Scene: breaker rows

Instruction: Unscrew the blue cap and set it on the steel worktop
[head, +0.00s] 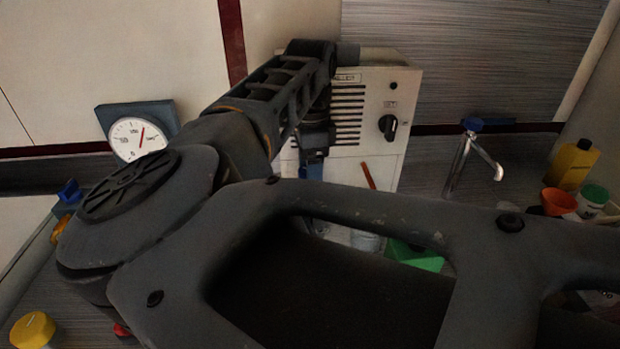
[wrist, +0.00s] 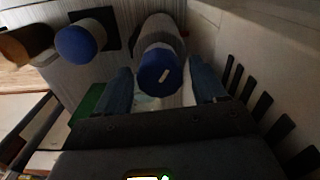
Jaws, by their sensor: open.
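In the wrist view, a round blue cap (wrist: 160,72) with a short white mark on its face tops a grey cylinder (wrist: 160,35). My gripper (wrist: 162,86) is open, with one finger to each side of this cap; I cannot tell whether either finger touches it. A second blue-topped cylinder (wrist: 80,42) stands to the left. In the head view, my arm hides the marked cap, and only a bit of my gripper (head: 312,163) shows in front of the white panel box. The steel worktop (head: 95,290) shows in part at the lower left.
The white panel box (head: 405,100) has dark slots and a black knob (head: 388,127). A tap (head: 460,160), yellow bottle (head: 572,165), orange cup (head: 558,202) and green block (head: 415,255) are to the right. A dial gauge (head: 137,138) and yellow-topped item (head: 33,330) are left.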

